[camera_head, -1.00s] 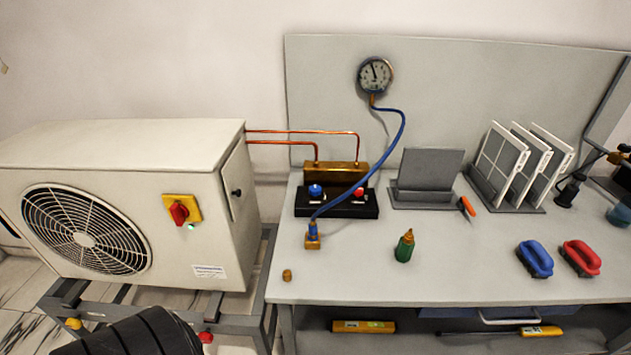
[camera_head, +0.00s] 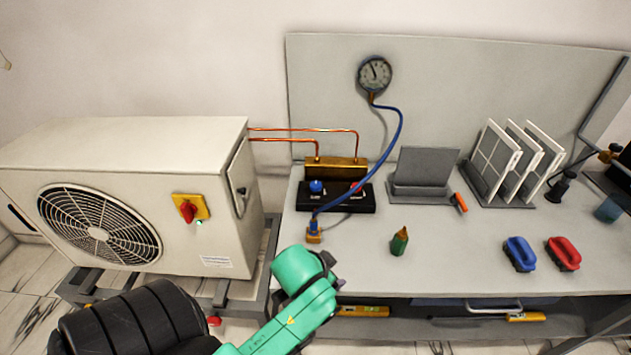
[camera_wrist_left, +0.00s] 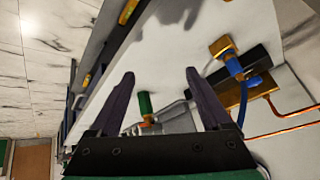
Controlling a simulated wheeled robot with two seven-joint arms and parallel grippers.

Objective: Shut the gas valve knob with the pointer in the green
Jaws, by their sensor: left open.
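The gauge (camera_head: 374,75) hangs on the grey back board. Its pointer points up and slightly left; I cannot make out a green zone. Below it, a brass manifold (camera_head: 336,168) on a black base carries a blue knob (camera_head: 316,187) and a red knob (camera_head: 355,187). Which is the gas valve I cannot tell. My left gripper (camera_head: 328,263) is low at the bench's front left edge, apart from the knobs. In the left wrist view its two fingers (camera_wrist_left: 160,76) are spread with nothing held between them. My right gripper is out of view.
A blue hose (camera_head: 398,135) runs from the gauge to a brass fitting (camera_head: 314,235) in front of the manifold. The condenser unit (camera_head: 215,235) stands left.

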